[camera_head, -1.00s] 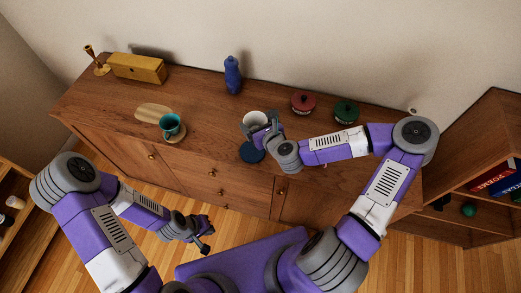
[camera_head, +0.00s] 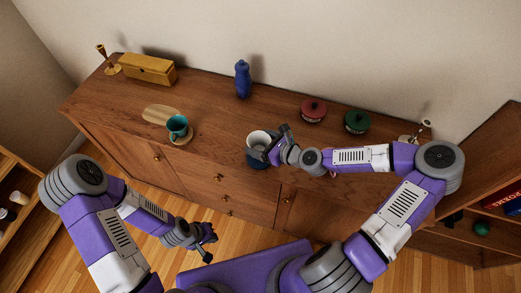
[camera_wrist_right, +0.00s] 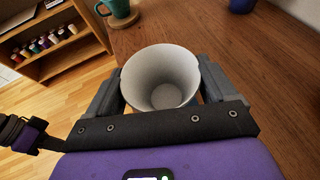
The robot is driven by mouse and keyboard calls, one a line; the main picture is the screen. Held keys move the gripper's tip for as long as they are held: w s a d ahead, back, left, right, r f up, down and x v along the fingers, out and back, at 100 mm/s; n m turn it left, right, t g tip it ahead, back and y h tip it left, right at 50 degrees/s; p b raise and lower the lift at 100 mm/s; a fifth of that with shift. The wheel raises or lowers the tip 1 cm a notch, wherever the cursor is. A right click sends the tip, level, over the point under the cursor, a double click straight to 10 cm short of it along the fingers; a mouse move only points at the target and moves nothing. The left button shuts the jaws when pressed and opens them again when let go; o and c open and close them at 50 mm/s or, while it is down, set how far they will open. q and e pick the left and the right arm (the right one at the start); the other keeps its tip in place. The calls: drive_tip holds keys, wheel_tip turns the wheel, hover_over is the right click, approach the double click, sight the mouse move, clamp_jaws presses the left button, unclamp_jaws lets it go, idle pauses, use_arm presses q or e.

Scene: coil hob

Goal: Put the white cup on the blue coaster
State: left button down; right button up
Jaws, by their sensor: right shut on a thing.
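The white cup (camera_head: 257,139) is upright near the front edge of the wooden cabinet top. In the right wrist view the cup (camera_wrist_right: 162,78) is empty and sits between the two fingers. My right gripper (camera_head: 268,146) is shut on the cup's sides. The blue coaster (camera_head: 256,162) shows below and around the cup's base in the head view, partly hidden by the cup and gripper. I cannot tell whether the cup touches it. The coaster is hidden in the wrist view. My left gripper (camera_head: 208,246) is open and empty, low in front of the cabinet.
A teal cup (camera_head: 177,124) stands on a wooden coaster to the left, near a wooden board (camera_head: 160,115). A blue bottle (camera_head: 242,80), a red pot (camera_head: 313,110) and a green pot (camera_head: 357,122) stand behind. A yellow box (camera_head: 147,69) is at the back left.

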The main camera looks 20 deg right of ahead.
sight(261, 148)
drive_tip(key=shift+f+b, duration=0.45)
drive_tip(key=shift+f, duration=1.3)
drive_tip(key=shift+f, duration=0.1)
drive_tip(key=o, duration=0.9)
drive_tip(key=shift+f, duration=0.1)
drive_tip(key=shift+o, duration=0.2)
